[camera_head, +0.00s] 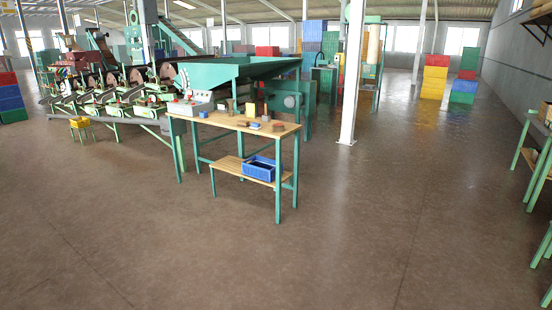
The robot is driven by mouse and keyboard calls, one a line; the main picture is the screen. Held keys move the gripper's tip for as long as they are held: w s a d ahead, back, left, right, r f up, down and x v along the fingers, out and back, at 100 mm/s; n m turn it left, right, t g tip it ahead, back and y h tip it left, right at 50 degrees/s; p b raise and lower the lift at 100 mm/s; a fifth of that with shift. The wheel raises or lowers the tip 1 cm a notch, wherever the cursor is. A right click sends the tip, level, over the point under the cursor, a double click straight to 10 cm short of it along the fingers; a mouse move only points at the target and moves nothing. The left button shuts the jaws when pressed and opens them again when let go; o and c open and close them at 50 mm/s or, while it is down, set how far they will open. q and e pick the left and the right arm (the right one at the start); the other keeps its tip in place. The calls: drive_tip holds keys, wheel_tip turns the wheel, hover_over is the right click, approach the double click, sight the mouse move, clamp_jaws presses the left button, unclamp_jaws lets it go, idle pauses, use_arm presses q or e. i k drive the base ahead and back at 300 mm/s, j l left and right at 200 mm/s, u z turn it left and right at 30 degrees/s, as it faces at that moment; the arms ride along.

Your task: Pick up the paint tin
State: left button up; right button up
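A wooden-topped table (215,118) with green legs stands in the middle distance, with several small items on it. Neither of my grippers is in view.
A blue crate (262,169) sits on the table's lower shelf. Green sorting machinery (210,72) stands directly behind the table. A white post (352,75) rises to its right. Green-legged benches (536,160) line the right edge. The foreground floor is clear.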

sight(277, 126)
drive_tip(key=i, duration=2.45)
